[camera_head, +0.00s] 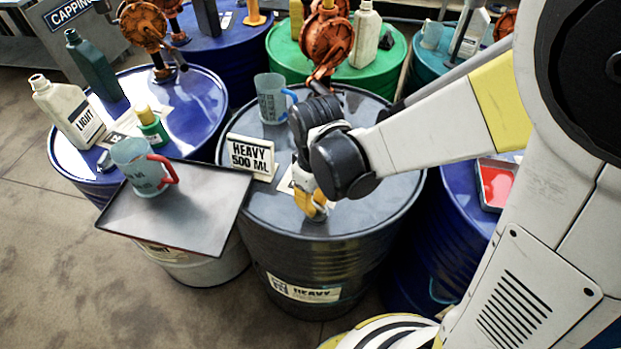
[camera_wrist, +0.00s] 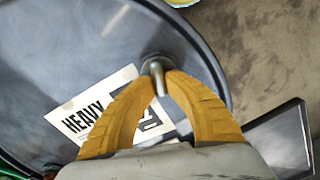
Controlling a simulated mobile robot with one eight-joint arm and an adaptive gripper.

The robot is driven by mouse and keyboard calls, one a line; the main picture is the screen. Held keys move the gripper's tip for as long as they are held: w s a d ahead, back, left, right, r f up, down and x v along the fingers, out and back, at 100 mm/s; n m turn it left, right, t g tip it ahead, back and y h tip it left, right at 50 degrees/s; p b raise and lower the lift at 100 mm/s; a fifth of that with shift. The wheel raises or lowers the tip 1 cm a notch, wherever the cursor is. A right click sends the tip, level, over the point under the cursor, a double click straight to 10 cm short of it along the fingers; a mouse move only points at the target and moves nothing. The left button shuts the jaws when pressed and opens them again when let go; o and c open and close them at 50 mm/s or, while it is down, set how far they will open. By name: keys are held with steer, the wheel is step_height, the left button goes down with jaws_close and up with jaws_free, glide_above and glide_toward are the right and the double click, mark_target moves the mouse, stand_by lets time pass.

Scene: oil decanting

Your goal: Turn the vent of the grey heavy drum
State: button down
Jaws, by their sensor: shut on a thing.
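The grey heavy drum (camera_head: 375,215) stands in the middle of the head view, with a HEAVY label on its front. Its grey top (camera_wrist: 110,35) fills much of the wrist view. The vent (camera_wrist: 157,68) is a small metal fitting near the drum's rim, with a short lever pointing toward my gripper. My gripper (camera_wrist: 158,80) points down at the drum top, and its yellow fingertips are closed on the vent. In the head view my gripper (camera_head: 312,212) hides the vent. A HEAVY card (camera_wrist: 88,118) lies flat on the drum top, partly behind the fingers.
A HEAVY 500 ML sign (camera_head: 250,157), a jug with a blue handle (camera_head: 271,98) and an orange pump (camera_head: 328,42) stand on the grey drum. A dark tray (camera_head: 180,215) with a red-handled jug (camera_head: 138,168) is to the left. Other drums crowd behind.

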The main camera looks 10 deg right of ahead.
steer(key=m, duration=0.5)
steer(key=shift+d+m, duration=0.15)
steer(key=shift+m, duration=0.15)
steer(key=m, duration=0.5)
steer(key=shift+d, duration=0.2)
steer(key=c, duration=1.4)
jaws_free()
steer(key=shift+w, duration=0.1)
step_height(320, 180, up, 12)
